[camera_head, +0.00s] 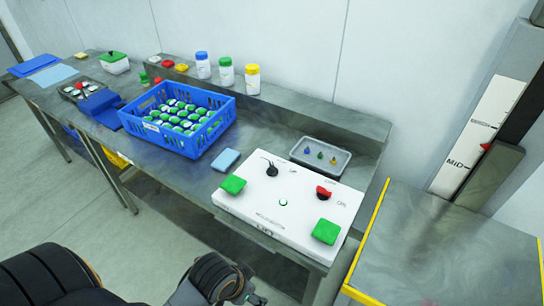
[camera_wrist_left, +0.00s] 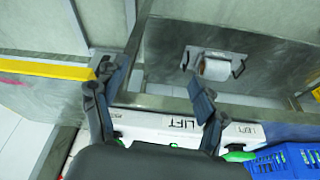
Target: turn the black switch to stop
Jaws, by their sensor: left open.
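The black switch (camera_head: 271,169) stands on the far left part of the white control panel (camera_head: 262,203), its pointer tilted toward the upper left; the small lettering around it is too small to read. My left gripper (camera_head: 256,298) is low in the head view, in front of the panel and well apart from the switch. In the left wrist view my left gripper (camera_wrist_left: 150,73) is open, with nothing between its fingers. The panel's front face, marked LIFT, shows there too (camera_wrist_left: 160,134); the switch does not. My right gripper is not in view.
The panel also carries a red knob (camera_head: 323,193), a green-ringed button (camera_head: 283,203) and two green pads (camera_head: 233,184) (camera_head: 325,231). A grey tray (camera_head: 305,163) lies behind it. A blue crate (camera_head: 190,147) of jars stands left. A yellow-edged platform (camera_head: 430,260) is right.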

